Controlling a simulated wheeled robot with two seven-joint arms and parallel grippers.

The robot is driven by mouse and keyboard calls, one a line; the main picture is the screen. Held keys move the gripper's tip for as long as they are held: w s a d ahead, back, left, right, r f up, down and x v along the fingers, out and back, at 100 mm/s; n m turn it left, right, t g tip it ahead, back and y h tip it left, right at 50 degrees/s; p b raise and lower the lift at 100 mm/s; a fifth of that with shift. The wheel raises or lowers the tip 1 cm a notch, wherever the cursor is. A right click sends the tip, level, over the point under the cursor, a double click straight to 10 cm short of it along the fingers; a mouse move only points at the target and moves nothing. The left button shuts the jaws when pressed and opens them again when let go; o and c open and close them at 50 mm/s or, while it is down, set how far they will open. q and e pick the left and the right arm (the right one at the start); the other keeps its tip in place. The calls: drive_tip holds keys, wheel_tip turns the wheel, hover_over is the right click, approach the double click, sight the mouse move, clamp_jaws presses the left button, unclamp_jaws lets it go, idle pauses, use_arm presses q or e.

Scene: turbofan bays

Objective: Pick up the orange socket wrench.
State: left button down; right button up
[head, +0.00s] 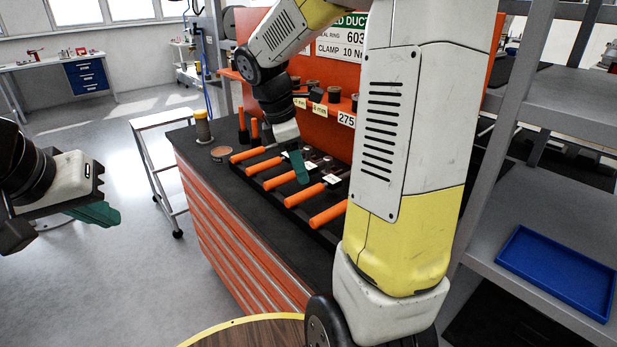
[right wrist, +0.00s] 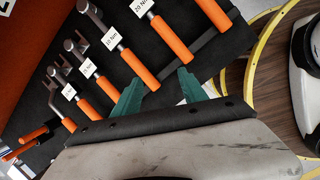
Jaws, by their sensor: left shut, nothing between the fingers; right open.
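Several orange-handled wrenches lie side by side on a dark tray on the workbench; one is the orange wrench (head: 305,194) in the head view. I cannot tell which is the socket wrench. In the right wrist view, the end of one orange handle (right wrist: 140,69) shows between the fingertips of my right gripper (right wrist: 160,88). My right gripper (head: 298,167) is open and empty, with green fingers over the handles; whether it touches any is unclear. My left gripper (head: 95,213) is shut and empty, away from the bench at the left.
The red workbench (head: 225,245) has a black top and an orange back panel (head: 335,124) with labels. A round tin (head: 221,154) and upright orange-handled tools (head: 255,131) stand at its left end. A blue tray (head: 560,270) lies on a grey shelf at right. A round wooden table (head: 255,335) is in front.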

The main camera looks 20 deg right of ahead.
sight(311, 193)
drive_tip(key=w+f+n, duration=0.2)
drive_tip(key=w+d+f+n+g+h, duration=0.1)
drive_tip(key=w+f+n, duration=0.1)
drive_tip(key=w+d+f+n, duration=0.1)
drive_tip(key=w+f+n, duration=0.1)
drive_tip(key=shift+w+d+f+g+h, duration=0.15)
drive_tip(key=shift+w+d+g+h, duration=0.1)
drive_tip(key=shift+w+g+h, duration=0.05)
drive_tip(key=shift+w+d+f+n, duration=0.1)
drive_tip(key=shift+d+f+n, duration=0.05)
drive_tip(key=shift+f+n, duration=0.15)
drive_tip(key=x, duration=0.7)
drive_tip(key=shift+w+f, duration=0.25)
drive_tip(key=shift+f, duration=0.05)
drive_tip(key=shift+r, duration=0.1)
clamp_jaws()
